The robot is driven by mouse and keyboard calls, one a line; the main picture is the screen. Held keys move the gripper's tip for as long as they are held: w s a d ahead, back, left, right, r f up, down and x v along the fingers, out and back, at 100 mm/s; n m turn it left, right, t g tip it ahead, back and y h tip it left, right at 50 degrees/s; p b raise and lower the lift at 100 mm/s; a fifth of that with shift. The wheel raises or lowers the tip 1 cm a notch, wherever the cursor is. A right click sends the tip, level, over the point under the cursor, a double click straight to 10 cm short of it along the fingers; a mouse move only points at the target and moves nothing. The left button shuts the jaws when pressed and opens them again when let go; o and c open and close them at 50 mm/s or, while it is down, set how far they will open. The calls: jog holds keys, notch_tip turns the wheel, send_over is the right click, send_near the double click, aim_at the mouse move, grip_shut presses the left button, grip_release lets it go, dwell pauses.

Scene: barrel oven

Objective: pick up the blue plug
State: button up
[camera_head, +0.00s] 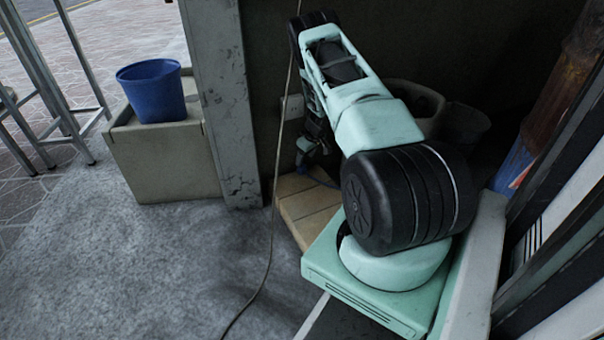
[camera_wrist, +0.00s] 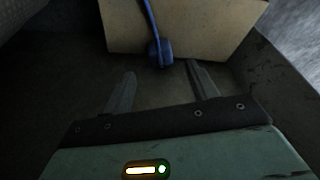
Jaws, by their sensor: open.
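The blue plug (camera_wrist: 160,54) is at the upper middle of the wrist view, on the end of a blue cord (camera_wrist: 148,18) that runs up out of the picture. It shows against the front of a tan box. My gripper (camera_wrist: 161,72) is open, with one finger on either side of the plug's line. The plug appears just beyond the fingertips, and no contact shows. In the head view my gripper is small and dark beside the wall, and the plug cannot be made out clearly there.
The tan box (camera_wrist: 185,25) stands close ahead of the fingers; its top also shows in the head view (camera_head: 308,210). A blue bucket (camera_head: 153,90) sits on a beige block (camera_head: 165,160) at left. A thin cable (camera_head: 272,230) hangs beside my arm. The grey floor at left is clear.

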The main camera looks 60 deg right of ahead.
aim_at(302, 166)
jog(key=b+x, duration=0.4)
jog(key=x, duration=0.1)
grip_shut()
